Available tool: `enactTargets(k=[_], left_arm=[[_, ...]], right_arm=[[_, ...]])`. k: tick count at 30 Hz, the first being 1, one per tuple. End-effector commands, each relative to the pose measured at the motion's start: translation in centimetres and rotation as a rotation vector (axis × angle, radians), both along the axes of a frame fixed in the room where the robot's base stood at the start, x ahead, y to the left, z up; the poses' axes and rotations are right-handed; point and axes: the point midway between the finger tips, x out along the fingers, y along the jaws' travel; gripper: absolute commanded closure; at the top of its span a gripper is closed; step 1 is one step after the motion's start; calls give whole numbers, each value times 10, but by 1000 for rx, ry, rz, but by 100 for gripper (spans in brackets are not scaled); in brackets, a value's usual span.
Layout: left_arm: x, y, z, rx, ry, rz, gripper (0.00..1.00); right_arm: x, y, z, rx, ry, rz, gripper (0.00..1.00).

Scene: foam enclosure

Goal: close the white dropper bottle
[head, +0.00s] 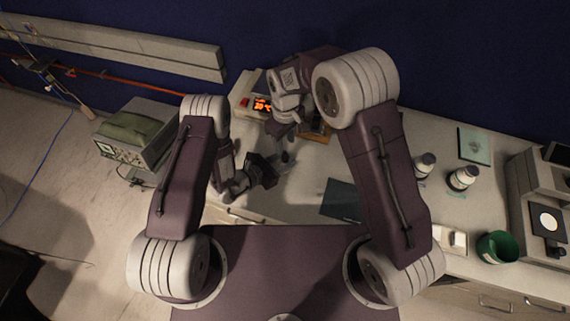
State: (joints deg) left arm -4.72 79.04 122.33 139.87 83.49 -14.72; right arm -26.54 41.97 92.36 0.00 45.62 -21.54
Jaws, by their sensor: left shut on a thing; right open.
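My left gripper (282,165) is low over the bench, left of the picture's middle. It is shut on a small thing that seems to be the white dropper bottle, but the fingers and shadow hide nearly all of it. I cannot make out its cap or opening. My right gripper (288,131) is just above it in the picture, close to the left gripper and open. The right arm's wrist partly covers this spot. I cannot tell whether the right fingers touch anything.
A device with an orange display (262,104) is behind my grippers. A dark flat pad (342,200) lies right of them.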

Motion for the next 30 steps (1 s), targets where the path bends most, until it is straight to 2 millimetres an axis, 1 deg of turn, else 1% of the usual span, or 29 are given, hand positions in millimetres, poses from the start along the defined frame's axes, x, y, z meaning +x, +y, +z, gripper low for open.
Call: enactTargets(k=[2,8,11,14,21,24,27,30], left_arm=[[0,0,0,0,0,0,100],[0,0,0,0,0,0,100],[0,0,0,0,0,0,100],[0,0,0,0,0,0,100],[0,0,0,0,0,0,100],[0,0,0,0,0,0,100],[0,0,0,0,0,0,100],[0,0,0,0,0,0,100]], right_arm=[[0,0,3,0,0,27,59],[0,0,2,-1,1,27,59],[-1,0,-2,-1,2,26,59],[-1,0,-14,-2,5,26,59],[-2,-1,-55,-2,6,25,59],[-1,0,-67,-1,3,25,59],[-1,0,-74,1,2,25,59],[-1,0,-77,0,1,25,59]])
